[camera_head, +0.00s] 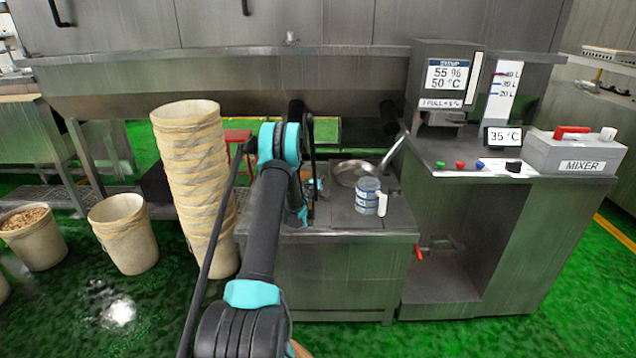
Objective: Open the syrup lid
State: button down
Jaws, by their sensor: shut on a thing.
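The syrup unit (446,75) is a steel box at the back right, with a display reading 55 % and 50 °C. I cannot make out a separate syrup lid for certain. A round shiny steel pan or lid (352,173) sits at the back of the low steel table, beside a slanted metal bar (393,152). My arm reaches over the table's left part. My gripper (313,188) is at its end, mostly hidden behind the arm, just left of the round steel piece. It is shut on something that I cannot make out.
A labelled measuring jug (369,196) with a white handle stands on the low steel table (345,237), right of my gripper. A stack of beige buckets (190,165) stands left of my arm. The mixer box (575,152) and 35 °C display (503,137) are on the right counter.

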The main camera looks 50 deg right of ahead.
jog(key=shift+s, duration=0.1)
jog(key=c, duration=1.4)
grip_release()
jog(key=v, duration=1.2)
